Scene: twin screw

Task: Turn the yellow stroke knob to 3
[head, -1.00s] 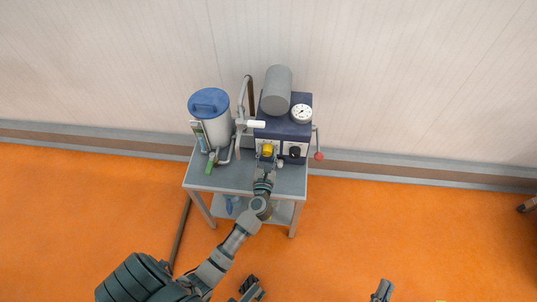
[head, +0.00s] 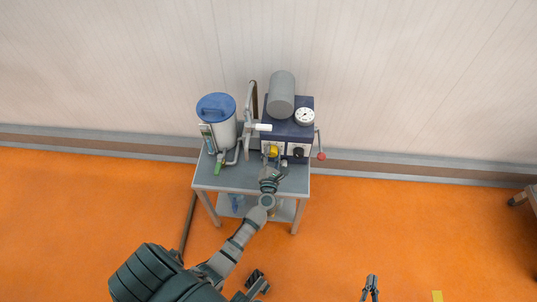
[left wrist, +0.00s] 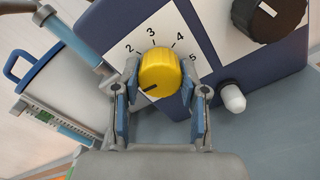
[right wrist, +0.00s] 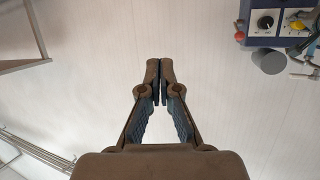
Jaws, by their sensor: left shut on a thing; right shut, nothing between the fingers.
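The yellow stroke knob (left wrist: 160,70) sits on a white scale plate (left wrist: 133,30) where 2, 3, 4 and 5 are readable. Its dark mark points to the lower left in the left wrist view, away from 3; any number there is hidden. My left gripper (left wrist: 160,79) is shut on the knob, one finger on each side. In the head view the knob (head: 273,152) is on the front of the dark blue machine (head: 287,130), with my left gripper (head: 272,162) at it. My right gripper (right wrist: 159,65) is shut and empty, far from the machine.
A black knob (left wrist: 268,15) is right of the yellow one, with a white-capped post (left wrist: 231,97) below. A blue-lidded vessel (head: 217,107), pipes and a green-handled valve (head: 219,164) stand left. A red-ended lever (head: 321,155) sticks out right. All stand on a grey table (head: 225,182).

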